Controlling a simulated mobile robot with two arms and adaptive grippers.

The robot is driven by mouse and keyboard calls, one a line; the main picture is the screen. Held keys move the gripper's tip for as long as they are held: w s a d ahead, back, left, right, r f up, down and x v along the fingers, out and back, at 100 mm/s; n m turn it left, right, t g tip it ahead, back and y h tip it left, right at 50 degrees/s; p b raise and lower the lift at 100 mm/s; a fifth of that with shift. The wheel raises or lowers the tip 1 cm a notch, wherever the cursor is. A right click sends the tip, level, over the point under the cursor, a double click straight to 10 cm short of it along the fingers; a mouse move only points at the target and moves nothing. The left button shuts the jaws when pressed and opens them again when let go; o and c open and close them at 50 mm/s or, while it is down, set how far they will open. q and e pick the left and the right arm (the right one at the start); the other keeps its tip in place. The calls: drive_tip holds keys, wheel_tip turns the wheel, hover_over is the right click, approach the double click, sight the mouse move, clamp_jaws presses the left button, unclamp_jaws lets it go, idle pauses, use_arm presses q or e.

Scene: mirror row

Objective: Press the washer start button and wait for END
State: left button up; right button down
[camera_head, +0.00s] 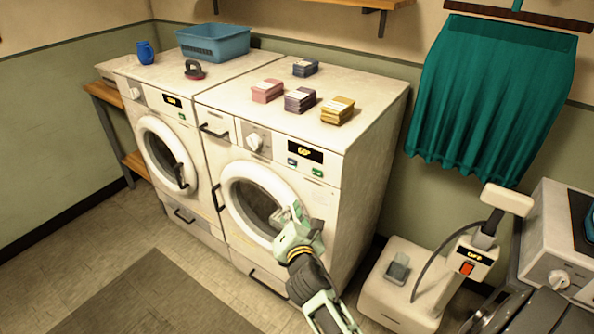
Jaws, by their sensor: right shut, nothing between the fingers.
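Two white front-loading machines stand side by side; no marking I can read tells which is the washer. The right machine (372,150) has a knob (254,142), a dark display (305,151) with small yellow characters, a green button (317,172) and a bluish button (292,162). The left machine (119,82) has a similar display (172,101) and small buttons. Both round doors look closed. My right gripper (294,212) is shut and empty, in front of the right machine's round door (235,200), below its buttons. My left gripper is out of view.
Stacks of folded cloth, such as a yellow one (338,110), lie on the right machine. A blue basket (213,42), blue jug (145,52) and red-handled item (194,70) stand on the left. A white appliance (400,298) stands right; a teal curtain (490,100) hangs behind.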

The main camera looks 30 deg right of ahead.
sight(317, 173)
drive_tip(key=shift+w+a+r+n+t, duration=0.1)
drive_tip(key=shift+w+r+n+t, duration=0.1)
drive_tip(key=shift+r, duration=0.35)
drive_tip(key=shift+w+r+n+t, duration=0.1)
drive_tip(key=shift+w+r, duration=0.05)
drive_tip(key=shift+r, duration=0.4)
drive_tip(key=w+d, duration=0.3)
drive_tip(key=d, duration=0.5)
drive_tip(key=shift+w+p, duration=0.25)
drive_tip(key=shift+p, duration=0.15)
drive_tip(key=shift+d, duration=0.15)
idle(0.5)
drive_tip(key=shift+w+d, duration=0.15)
drive_tip(key=shift+d, duration=0.15)
drive_tip(key=shift+w+d, duration=0.15)
drive_tip(key=shift+d, duration=0.2)
idle(0.6)
drive_tip(key=shift+s+a+p, duration=0.35)
drive_tip(key=shift+a, duration=0.4)
